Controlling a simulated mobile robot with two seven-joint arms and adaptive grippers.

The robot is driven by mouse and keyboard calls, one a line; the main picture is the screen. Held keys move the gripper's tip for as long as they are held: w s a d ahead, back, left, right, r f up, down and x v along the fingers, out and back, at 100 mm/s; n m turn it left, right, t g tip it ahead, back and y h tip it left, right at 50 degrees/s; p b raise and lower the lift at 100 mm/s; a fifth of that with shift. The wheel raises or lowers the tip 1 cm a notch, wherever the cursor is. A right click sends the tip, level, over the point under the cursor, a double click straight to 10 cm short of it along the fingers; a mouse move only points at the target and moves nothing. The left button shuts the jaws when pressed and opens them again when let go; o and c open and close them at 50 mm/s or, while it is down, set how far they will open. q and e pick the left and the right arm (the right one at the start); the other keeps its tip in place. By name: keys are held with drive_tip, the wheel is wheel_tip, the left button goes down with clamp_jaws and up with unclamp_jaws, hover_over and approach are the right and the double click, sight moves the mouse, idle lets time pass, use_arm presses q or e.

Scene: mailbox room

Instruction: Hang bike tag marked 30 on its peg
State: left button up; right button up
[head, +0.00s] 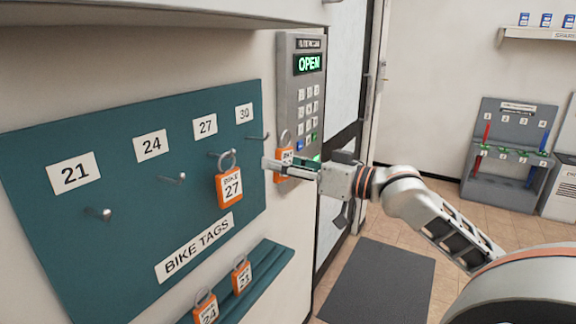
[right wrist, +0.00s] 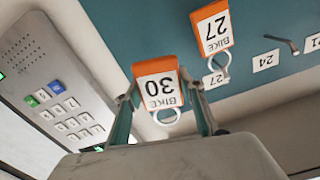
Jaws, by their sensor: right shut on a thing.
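The orange bike tag marked 30 shows in the right wrist view (right wrist: 158,86), between the fingers of my right gripper (right wrist: 165,105), with its ring toward the palm. In the head view the right gripper (head: 292,168) is shut on this tag (head: 282,176), which is partly hidden by the fingers. The peg under label 30 (head: 258,136) is bare, just left of and above the held tag. The tag and the peg look apart. The tag marked 27 (head: 230,187) hangs from its peg by its ring. My left gripper is not in view.
The teal board (head: 130,205) has bare pegs under 21 (head: 100,213) and 24 (head: 174,178). Tags 24 (head: 207,312) and 21 (head: 242,276) stand on the ledge below. A grey keypad (head: 303,85) reading OPEN is close behind the gripper. The floor to the right is mostly clear.

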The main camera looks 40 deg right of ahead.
drive_tip(key=shift+f+b+x, duration=0.15)
drive_tip(key=shift+b+x, duration=0.15)
drive_tip(key=shift+x, duration=1)
drive_tip(key=shift+f+b+x, duration=0.15)
drive_tip(key=shift+b+x, duration=0.15)
drive_tip(key=shift+x, duration=0.95)
drive_tip(key=shift+w+a+f, duration=0.15)
drive_tip(key=shift+w+f, duration=0.2)
drive_tip(key=shift+w, duration=0.05)
drive_tip(key=shift+w+a+f+p, duration=0.1)
drive_tip(key=shift+w+f+p, duration=0.1)
drive_tip(key=shift+f+p, duration=0.25)
drive_tip(key=shift+f, duration=0.1)
drive_tip(key=o, duration=1.2)
drive_tip(key=shift+c, duration=0.2)
